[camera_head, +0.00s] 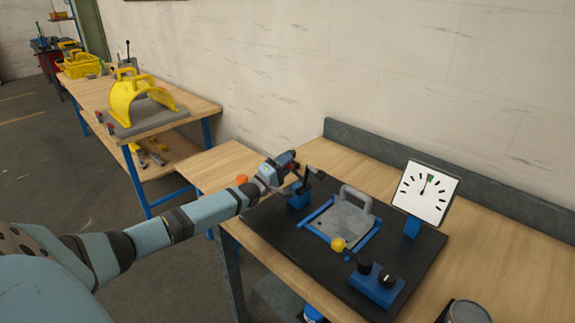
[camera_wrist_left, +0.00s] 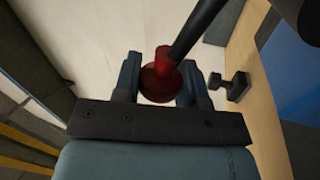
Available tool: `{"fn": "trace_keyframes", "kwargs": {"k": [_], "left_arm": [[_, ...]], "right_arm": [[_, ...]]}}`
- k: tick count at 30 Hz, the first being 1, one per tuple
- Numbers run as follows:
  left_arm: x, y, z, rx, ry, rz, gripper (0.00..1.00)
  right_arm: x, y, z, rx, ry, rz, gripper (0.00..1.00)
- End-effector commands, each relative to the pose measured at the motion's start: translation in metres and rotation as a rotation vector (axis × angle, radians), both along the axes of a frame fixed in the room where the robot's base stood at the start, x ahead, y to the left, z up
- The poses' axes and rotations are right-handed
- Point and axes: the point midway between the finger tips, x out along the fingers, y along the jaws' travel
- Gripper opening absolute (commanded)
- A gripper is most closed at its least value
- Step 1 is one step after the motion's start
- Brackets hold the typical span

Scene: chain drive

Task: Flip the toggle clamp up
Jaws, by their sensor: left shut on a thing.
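The toggle clamp has a blue base (camera_head: 298,198) at the back left of the black board, with a dark arm raised above it. My left gripper (camera_head: 283,166) is at the clamp's handle, left of and above the base. In the left wrist view, the red handle grip (camera_wrist_left: 158,82) sits between the two fingers, which are shut on it. A dark rod (camera_wrist_left: 198,28) runs from the grip to the upper right. My right gripper is in neither view.
A grey plate with a handle (camera_head: 345,220) lies in a blue frame on the black board (camera_head: 275,228). A yellow knob (camera_head: 338,244), a blue switch box (camera_head: 376,286) and a white dial (camera_head: 425,192) are nearby. A yellow arched part (camera_head: 135,100) stands on the far bench.

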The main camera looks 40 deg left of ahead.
Motion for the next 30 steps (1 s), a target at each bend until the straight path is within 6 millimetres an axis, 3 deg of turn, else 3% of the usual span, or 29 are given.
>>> {"fn": "trace_keyframes", "kwargs": {"k": [13,14,16,26,30], "left_arm": [[0.0,0.0,-0.002,-0.017,0.005,-0.001,0.0],[0.0,0.0,-0.002,-0.017,0.005,-0.001,0.45],[0.0,0.0,-0.002,-0.016,0.004,-0.001,0.61],[-0.002,0.001,-0.002,-0.013,0.003,0.0,0.64],[-0.012,0.003,-0.006,-0.014,0.004,0.0,0.64]], "right_arm": [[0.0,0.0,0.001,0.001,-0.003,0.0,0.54],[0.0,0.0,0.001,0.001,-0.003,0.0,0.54],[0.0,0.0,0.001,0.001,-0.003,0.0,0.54],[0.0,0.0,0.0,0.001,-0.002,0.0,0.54],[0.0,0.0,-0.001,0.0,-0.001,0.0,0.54]]}}
